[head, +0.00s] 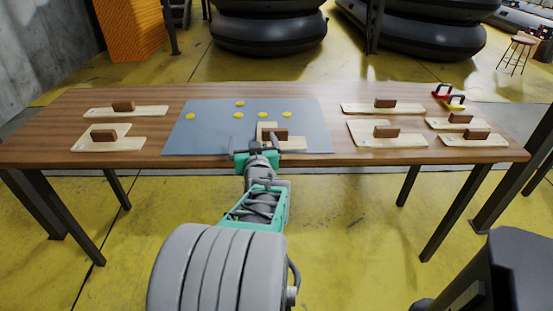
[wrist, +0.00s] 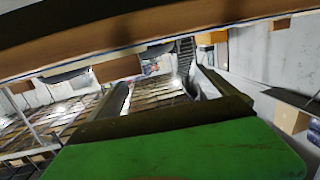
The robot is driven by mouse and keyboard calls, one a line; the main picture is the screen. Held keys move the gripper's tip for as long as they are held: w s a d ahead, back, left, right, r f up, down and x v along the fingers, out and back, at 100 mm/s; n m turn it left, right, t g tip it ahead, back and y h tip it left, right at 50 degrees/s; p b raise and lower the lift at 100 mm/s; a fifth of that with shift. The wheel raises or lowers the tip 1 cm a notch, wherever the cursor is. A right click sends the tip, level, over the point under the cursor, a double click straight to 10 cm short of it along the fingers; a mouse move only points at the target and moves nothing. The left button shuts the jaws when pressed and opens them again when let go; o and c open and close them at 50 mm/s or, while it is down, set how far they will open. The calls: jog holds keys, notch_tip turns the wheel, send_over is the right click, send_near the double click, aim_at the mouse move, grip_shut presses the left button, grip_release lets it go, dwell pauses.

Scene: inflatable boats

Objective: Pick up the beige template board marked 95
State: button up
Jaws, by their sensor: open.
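Several beige template boards with brown blocks on top lie on the table. No number is legible, so I cannot tell which is marked 95. One board (head: 293,146) lies on the blue-grey mat, just beyond my gripper and partly hidden by it. Two boards are on the left (head: 150,111), (head: 125,146); others are on the right (head: 355,108), (head: 405,141), (head: 435,123), (head: 490,142). My gripper (head: 254,152) is open and empty at the table's front edge. In the wrist view its fingers (wrist: 160,95) are apart with no board between them.
The wooden table (head: 50,130) spans the view; its edge crosses the top of the wrist view. The blue-grey mat (head: 200,140) carries several yellow discs. Red (head: 441,92) and yellow (head: 455,103) handled tools lie at the right back. Dark inflatable boats (head: 268,30) stand behind.

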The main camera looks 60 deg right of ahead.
aim_at(275, 131)
jog(key=shift+o, duration=0.2)
jog(key=s+d, duration=0.1)
jog(key=s, duration=0.1)
jog(key=s+d+m+g+h, duration=0.1)
jog(key=s+d+f+h, duration=0.1)
jog(key=s, duration=0.1)
jog(key=shift+s+d+m+b, duration=0.3)
jog(key=shift+d, duration=0.05)
jog(key=x, duration=0.7)
jog(key=shift+d+r, duration=0.1)
jog(key=shift+d, duration=0.05)
jog(key=shift+c, duration=0.3)
jog(key=c, duration=1.5)
